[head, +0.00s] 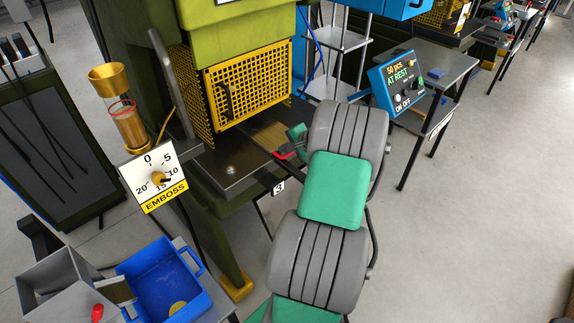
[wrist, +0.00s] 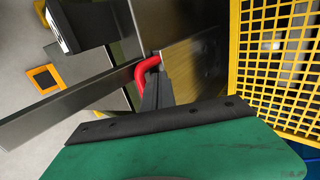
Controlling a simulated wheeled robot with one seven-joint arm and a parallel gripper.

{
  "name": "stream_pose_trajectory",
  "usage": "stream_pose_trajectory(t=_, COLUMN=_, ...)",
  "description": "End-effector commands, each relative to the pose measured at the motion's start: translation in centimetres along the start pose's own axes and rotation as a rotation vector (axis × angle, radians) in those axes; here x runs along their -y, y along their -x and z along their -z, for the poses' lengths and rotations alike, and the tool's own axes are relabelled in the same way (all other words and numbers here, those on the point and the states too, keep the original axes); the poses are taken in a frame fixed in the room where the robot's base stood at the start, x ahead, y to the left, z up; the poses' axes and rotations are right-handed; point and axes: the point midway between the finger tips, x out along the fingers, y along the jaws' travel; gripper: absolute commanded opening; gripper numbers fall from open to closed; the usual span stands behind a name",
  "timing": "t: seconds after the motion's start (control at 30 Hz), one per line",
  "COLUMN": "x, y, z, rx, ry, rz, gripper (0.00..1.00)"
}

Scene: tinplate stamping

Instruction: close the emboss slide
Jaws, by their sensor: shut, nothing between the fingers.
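The emboss slide appears to be the flat metal bar with a red handle (head: 286,154) at the front of the press table, below the yellow mesh guard. In the wrist view the red handle (wrist: 146,70) is a curved piece at the end of a long grey bar (wrist: 70,105). My gripper (wrist: 155,85) is shut and empty, its dark fingers right beside the red handle; I cannot tell whether they touch. In the head view my gripper (head: 284,150) is partly hidden by my arm. How far the slide stands out is hard to judge.
The yellow mesh guard (head: 248,88) stands close above the slide and at the right of the wrist view. A blue bin (head: 165,280) is lower left. Open floor (head: 480,220) lies right.

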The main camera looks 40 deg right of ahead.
Motion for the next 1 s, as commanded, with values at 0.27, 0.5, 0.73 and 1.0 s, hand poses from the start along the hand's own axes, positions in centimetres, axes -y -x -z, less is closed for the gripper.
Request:
stream_pose_trajectory(t=0.27, x=5.4, y=-6.3, z=0.8, rx=-0.01, ry=-0.008, rz=-0.001, gripper=0.0)
stream_pose_trajectory(t=0.5, x=8.7, y=-9.8, z=0.8, rx=-0.009, ry=-0.006, rz=-0.001, gripper=0.0)
stream_pose_trajectory(t=0.73, x=9.4, y=-10.2, z=0.8, rx=-0.009, ry=-0.008, rz=-0.001, gripper=0.0)
stream_pose_trajectory(t=1.0, x=10.3, y=-7.9, z=0.6, rx=-0.009, ry=-0.006, rz=0.0, gripper=0.0)
